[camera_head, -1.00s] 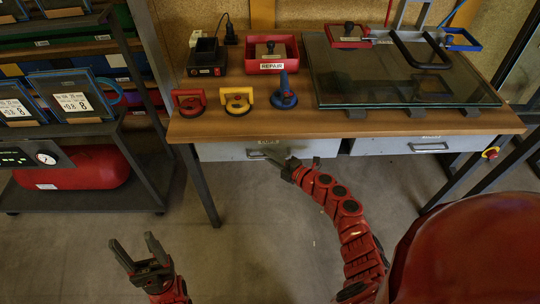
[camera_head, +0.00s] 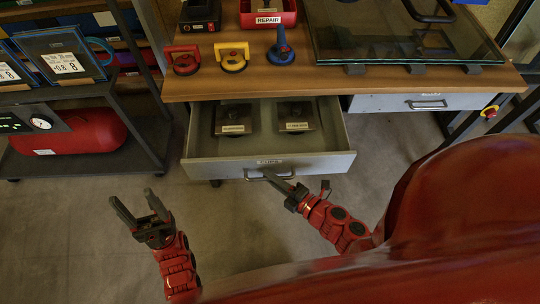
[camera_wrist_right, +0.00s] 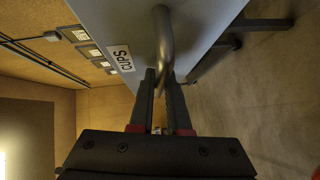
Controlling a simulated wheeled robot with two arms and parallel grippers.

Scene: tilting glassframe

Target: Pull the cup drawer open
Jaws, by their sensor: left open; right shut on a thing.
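The cup drawer (camera_head: 215,168) is grey, labelled CUPS, and stands well out from under the left part of the workbench in the head view. Inside it lie two dark square pads with labels, one on the left (camera_head: 233,120) and one on the right (camera_head: 295,117). My right gripper (camera_head: 278,182) is shut on the drawer's handle (camera_head: 254,176). In the right wrist view the fingers (camera_wrist_right: 163,85) close around the handle bar (camera_wrist_right: 163,35), beside the CUPS label. My left gripper (camera_head: 138,210) is open and empty, above the floor at the lower left.
The wooden workbench (camera_head: 390,84) carries red, yellow (camera_head: 232,57) and blue suction cups and a glass pane (camera_head: 420,45). A second drawer (camera_head: 400,103) at the right is shut. A shelf rack with a red tank (camera_head: 75,135) stands at the left.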

